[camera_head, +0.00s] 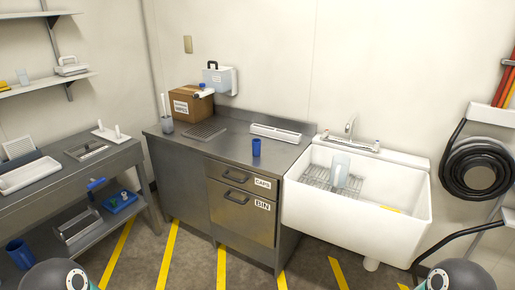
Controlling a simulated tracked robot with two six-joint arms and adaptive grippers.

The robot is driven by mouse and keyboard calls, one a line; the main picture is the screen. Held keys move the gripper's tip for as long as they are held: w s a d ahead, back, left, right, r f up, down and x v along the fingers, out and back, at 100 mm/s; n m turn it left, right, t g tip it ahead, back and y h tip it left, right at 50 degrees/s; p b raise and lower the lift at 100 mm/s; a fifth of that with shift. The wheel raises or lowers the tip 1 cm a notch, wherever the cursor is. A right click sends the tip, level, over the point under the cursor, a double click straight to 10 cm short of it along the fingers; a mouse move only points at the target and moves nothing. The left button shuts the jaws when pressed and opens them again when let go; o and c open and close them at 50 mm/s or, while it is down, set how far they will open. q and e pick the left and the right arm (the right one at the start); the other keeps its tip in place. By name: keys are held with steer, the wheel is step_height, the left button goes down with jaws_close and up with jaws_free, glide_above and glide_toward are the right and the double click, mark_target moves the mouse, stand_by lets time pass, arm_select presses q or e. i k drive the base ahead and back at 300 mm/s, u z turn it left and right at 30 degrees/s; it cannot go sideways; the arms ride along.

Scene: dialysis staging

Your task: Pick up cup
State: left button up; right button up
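A small blue cup (256,147) stands upright on the steel counter (225,150), near its front edge and right of the middle. A clear, pale-blue tumbler (340,170) stands in the white sink (357,215) on a wire rack. A larger dark-blue cup-shaped container (20,254) is at the lower left, below the side bench. Neither of my grippers is in view. Only rounded dark parts of my arms show at the bottom left and bottom right corners, well apart from the cups.
A side bench (60,170) with trays is at left. A coiled black hose (478,168) hangs at right. Counter around the blue cup is clear.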

mark_target(256, 143)
steer(key=z, duration=0.05)
steer(key=k, duration=0.6)
steer(key=u, duration=0.25)
steer(key=i, duration=1.2)
steer(key=z, duration=0.35)
steer(key=i, duration=1)
steer(key=z, duration=0.65)
steer(key=k, duration=0.75)
steer(key=z, duration=0.2)
steer(key=i, duration=0.6)
steer(key=u, duration=0.1)
